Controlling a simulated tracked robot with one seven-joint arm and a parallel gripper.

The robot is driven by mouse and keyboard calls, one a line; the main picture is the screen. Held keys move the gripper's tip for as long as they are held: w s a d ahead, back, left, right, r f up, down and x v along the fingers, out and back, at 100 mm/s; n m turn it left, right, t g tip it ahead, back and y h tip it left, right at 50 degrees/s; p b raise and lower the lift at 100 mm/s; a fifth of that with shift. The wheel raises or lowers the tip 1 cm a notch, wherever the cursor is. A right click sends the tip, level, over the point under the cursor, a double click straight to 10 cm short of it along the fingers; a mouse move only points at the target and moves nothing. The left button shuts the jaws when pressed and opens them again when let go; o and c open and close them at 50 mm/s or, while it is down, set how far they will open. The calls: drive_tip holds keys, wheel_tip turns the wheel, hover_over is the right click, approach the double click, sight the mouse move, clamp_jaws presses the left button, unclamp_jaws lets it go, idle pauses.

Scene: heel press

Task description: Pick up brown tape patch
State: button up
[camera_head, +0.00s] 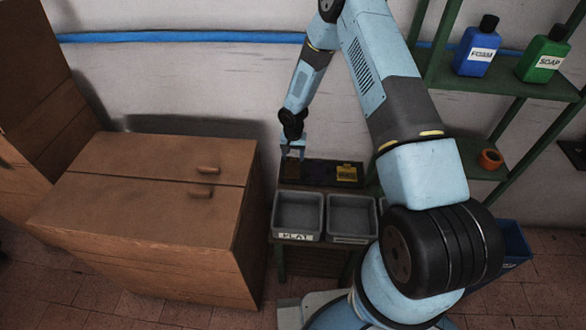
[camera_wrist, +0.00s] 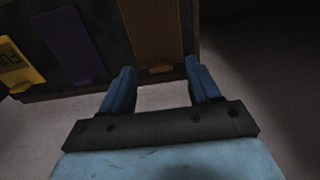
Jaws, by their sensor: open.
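The brown tape patch (camera_wrist: 153,30) lies in a dark tray (camera_wrist: 113,72) in the wrist view, at the right end of a row of patches. A small lighter tab shows at its near end. My gripper (camera_wrist: 160,68) is open and empty, its two blue fingers apart. The patch's near end appears between and just beyond the fingertips; no contact is visible. In the head view my gripper (camera_head: 292,154) hangs over the left end of the dark tray (camera_head: 318,185), and the brown patch there is dim and mostly hidden.
A purple patch (camera_wrist: 72,45) and a yellow patch (camera_wrist: 18,65) lie left of the brown one. Grey bins (camera_head: 298,213) stand in front of the tray. A wooden cabinet (camera_head: 150,220) is close on the left; a green shelf (camera_head: 485,80) holds bottles on the right.

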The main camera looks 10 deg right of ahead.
drive_tip(key=shift+w+f, duration=0.1)
drive_tip(key=shift+f, duration=0.75)
drive_tip(key=c, duration=0.9)
drive_tip(key=shift+r, duration=0.15)
